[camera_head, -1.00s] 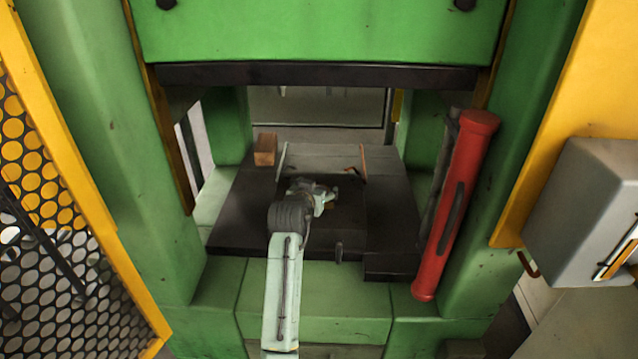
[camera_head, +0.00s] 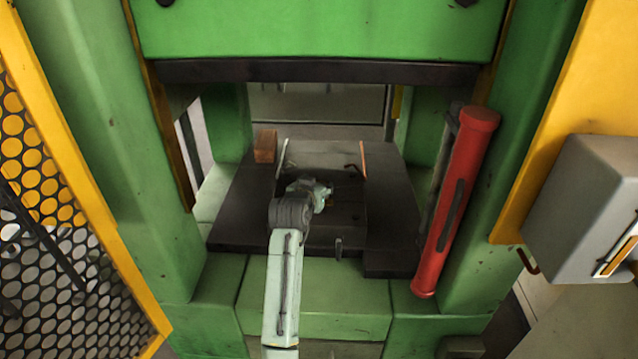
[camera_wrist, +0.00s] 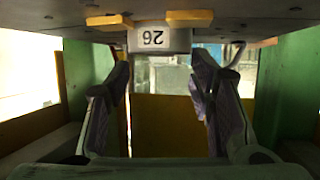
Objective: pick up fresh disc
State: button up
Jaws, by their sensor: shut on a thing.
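My gripper (camera_wrist: 160,75) shows in the wrist view, with one dark finger on each side. A pale grey block marked 26 (camera_wrist: 151,40) sits between the fingertips, its number upside down. My gripper is shut on this block. I cannot make out a round disc, so I cannot tell whether the block is the fresh disc. In the head view my arm reaches into the press opening, low over the dark bed (camera_head: 232,208). There the fingertips are small and dark, and the held thing cannot be told apart.
A brown block (camera_head: 265,147) stands at the bed's back left. Green press columns (camera_head: 110,150) flank the opening, with the green upper part (camera_head: 320,30) above. A red cylinder (camera_head: 455,205) leans at the right. A yellow mesh guard (camera_head: 40,180) is at left, a grey box (camera_head: 580,200) at right.

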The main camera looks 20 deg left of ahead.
jog(key=c, duration=0.4)
jog(key=shift+r, duration=0.15)
